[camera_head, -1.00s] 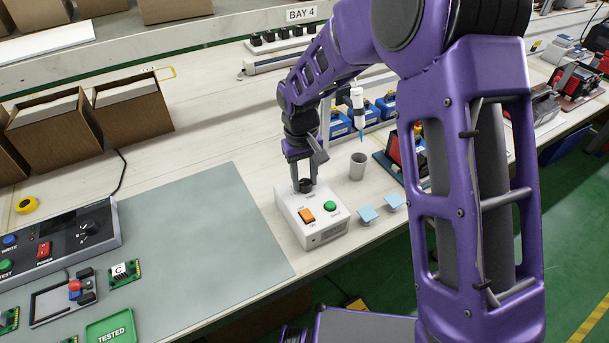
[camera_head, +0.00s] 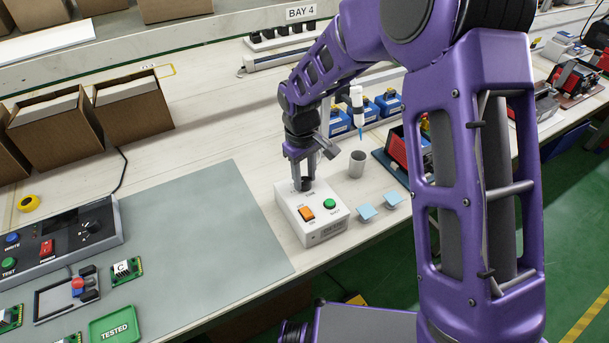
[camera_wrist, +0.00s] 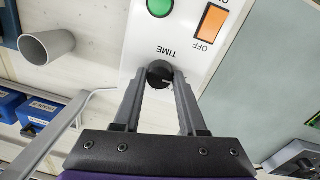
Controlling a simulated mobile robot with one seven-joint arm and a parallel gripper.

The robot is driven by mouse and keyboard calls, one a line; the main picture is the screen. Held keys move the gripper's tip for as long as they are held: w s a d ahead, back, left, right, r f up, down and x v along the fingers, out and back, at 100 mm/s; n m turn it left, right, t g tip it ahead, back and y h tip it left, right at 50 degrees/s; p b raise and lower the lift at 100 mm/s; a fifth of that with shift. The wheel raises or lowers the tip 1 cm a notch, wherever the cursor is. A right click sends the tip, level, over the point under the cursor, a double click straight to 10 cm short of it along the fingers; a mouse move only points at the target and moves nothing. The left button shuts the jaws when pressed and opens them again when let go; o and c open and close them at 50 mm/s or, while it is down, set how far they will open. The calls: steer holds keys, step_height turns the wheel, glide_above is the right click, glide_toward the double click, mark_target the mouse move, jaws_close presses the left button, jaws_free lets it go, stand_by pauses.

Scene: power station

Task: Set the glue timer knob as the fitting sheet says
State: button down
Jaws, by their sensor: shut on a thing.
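The glue timer is a white box (camera_head: 327,231) on the bench at the right of the grey mat, with an orange switch and a green button on its face. Its black knob (camera_wrist: 159,74), labelled TIME, shows in the wrist view between my fingertips. My gripper (camera_head: 306,185) reaches down from above and is shut on the knob. A pale mark shows on the knob's edge, but the setting cannot be read. No fitting sheet can be made out.
A grey cup (camera_head: 357,163) stands right of the timer, with two light blue pads (camera_head: 367,211) in front. A blue-tipped dispenser (camera_head: 356,108) stands behind the cup. The grey mat (camera_head: 200,225) is mostly clear; a green TESTED tray (camera_head: 115,325) lies at its front.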

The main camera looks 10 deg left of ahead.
steer(key=shift+c, duration=2.3)
jaws_free()
step_height(320, 180, up, 17)
steer(key=p, duration=0.2)
steer(key=shift+s+a+r, duration=0.2)
steer(key=shift+s+a, duration=0.1)
steer(key=shift+s, duration=0.05)
